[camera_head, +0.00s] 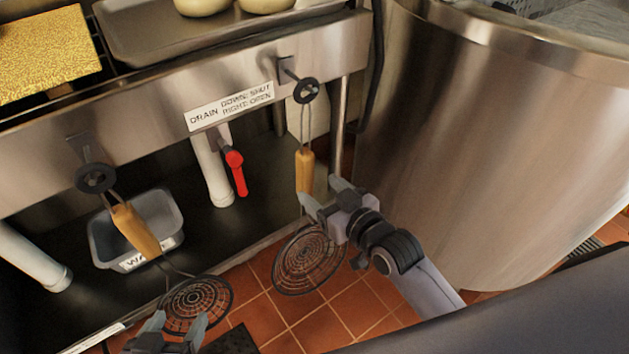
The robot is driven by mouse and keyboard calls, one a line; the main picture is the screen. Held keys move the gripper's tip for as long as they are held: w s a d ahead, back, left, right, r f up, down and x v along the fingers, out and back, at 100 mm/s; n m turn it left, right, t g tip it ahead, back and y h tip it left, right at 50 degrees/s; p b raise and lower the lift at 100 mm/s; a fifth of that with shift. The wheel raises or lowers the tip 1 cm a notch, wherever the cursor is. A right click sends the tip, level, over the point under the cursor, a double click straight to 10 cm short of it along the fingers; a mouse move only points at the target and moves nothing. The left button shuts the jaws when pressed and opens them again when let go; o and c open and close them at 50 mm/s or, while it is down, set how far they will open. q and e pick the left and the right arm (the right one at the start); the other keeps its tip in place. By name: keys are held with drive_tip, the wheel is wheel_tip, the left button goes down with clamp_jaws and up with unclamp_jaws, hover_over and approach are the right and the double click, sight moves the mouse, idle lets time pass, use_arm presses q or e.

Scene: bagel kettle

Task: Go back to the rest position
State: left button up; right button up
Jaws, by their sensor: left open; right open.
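My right gripper (322,192) is open, close beside the wooden handle of the right skimmer (305,170). That skimmer hangs from a hook on the steel counter front, and its round wire mesh (310,258) is below the gripper. I cannot tell whether a finger touches the handle. My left gripper (178,322) is open at the bottom left, just in front of the mesh of the left skimmer (198,303). That skimmer hangs tilted from another hook, with its wooden handle (136,230) higher up. Neither gripper holds anything that I can see.
A large steel kettle (480,140) stands at the right. Under the counter are a grey tub (160,215) and a white drain pipe with a red lever (237,172). A tray (165,40) with pale dough pieces is on top. Tiled floor (345,318) shows below.

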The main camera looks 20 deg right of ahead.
use_arm(q)
drive_tip(key=shift+s+a+f, duration=0.25)
drive_tip(key=shift+a+f, duration=0.2)
drive_tip(key=shift+a, duration=0.05)
use_arm(e)
drive_tip(key=shift+v, duration=1.45)
drive_tip(key=s+d+f+m+g+h, duration=0.1)
drive_tip(key=s+f+g, duration=0.1)
drive_tip(key=s+f, duration=0.35)
drive_tip(key=s+d+f+g+h, duration=0.1)
drive_tip(key=s+d+f, duration=0.1)
drive_tip(key=s, duration=0.6)
use_arm(q)
drive_tip(key=s+a+r+y+p, duration=0.1)
drive_tip(key=s+a+r+p, duration=0.1)
drive_tip(key=r+p, duration=1.3)
drive_tip(key=a+p, duration=0.1)
drive_tip(key=p, duration=0.5)
drive_tip(key=shift+g, duration=0.3)
use_arm(e)
wheel_tip(320, 180, up, 15)
drive_tip(key=s+d+h, duration=0.1)
drive_tip(key=s+d, duration=0.1)
drive_tip(key=d, duration=0.1)
drive_tip(key=shift+f+m+g, duration=0.2)
drive_tip(key=shift+m+g, duration=0.1)
drive_tip(key=shift+g, duration=0.1)
drive_tip(key=shift+s, duration=0.1)
